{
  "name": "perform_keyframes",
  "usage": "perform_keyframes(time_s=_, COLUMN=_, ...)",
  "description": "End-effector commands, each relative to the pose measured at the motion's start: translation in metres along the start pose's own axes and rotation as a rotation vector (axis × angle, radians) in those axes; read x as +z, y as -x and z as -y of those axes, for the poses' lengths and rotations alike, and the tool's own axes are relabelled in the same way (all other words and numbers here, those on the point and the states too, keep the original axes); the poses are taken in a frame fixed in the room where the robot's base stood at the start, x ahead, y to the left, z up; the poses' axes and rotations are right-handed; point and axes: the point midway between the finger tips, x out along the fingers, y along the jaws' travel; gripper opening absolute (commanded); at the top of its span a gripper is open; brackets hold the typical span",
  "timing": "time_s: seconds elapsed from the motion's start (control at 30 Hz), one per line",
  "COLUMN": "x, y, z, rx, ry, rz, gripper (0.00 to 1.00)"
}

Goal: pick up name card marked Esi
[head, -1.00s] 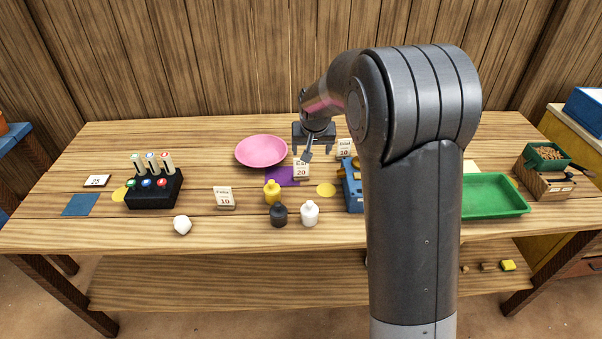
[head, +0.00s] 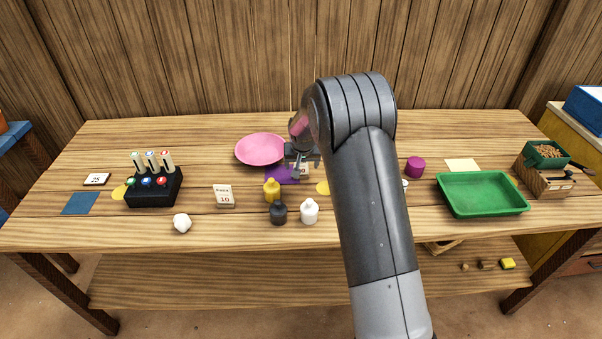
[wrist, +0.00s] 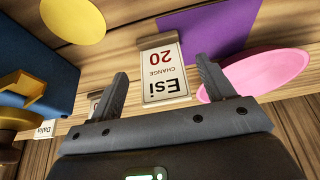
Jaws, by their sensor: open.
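The name card marked Esi (wrist: 165,72) shows upside down in the wrist view, with "CHANGE" and a red 20 on it. In the head view the card (head: 301,171) is mostly hidden behind my gripper (head: 302,160). In the wrist view my gripper (wrist: 166,88) is open, with one finger on each side of the card in the picture. The card appears between the fingertips; I cannot tell how much depth separates them. No contact shows.
A purple mat (wrist: 208,30) and a pink plate (wrist: 262,74) lie beside the card. A blue box (wrist: 35,60) with a brass part and a card marked Dalia (wrist: 45,129) are at the wrist view's left. Yellow, black (head: 278,213) and white bottles stand in front.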

Motion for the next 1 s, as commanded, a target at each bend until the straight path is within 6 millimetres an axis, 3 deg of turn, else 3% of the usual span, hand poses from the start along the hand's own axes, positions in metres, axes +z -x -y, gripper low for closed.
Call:
perform_keyframes(time_s=0.23, x=0.000, y=-0.031, z=0.002, rx=0.000, ry=0.000, rz=0.002, gripper=0.75)
perform_keyframes(time_s=0.53, x=0.000, y=-0.035, z=0.002, rx=0.000, ry=0.000, rz=0.000, gripper=0.75)
perform_keyframes(time_s=1.0, x=0.000, y=-0.034, z=0.002, rx=0.000, ry=0.000, rz=0.000, gripper=0.36)
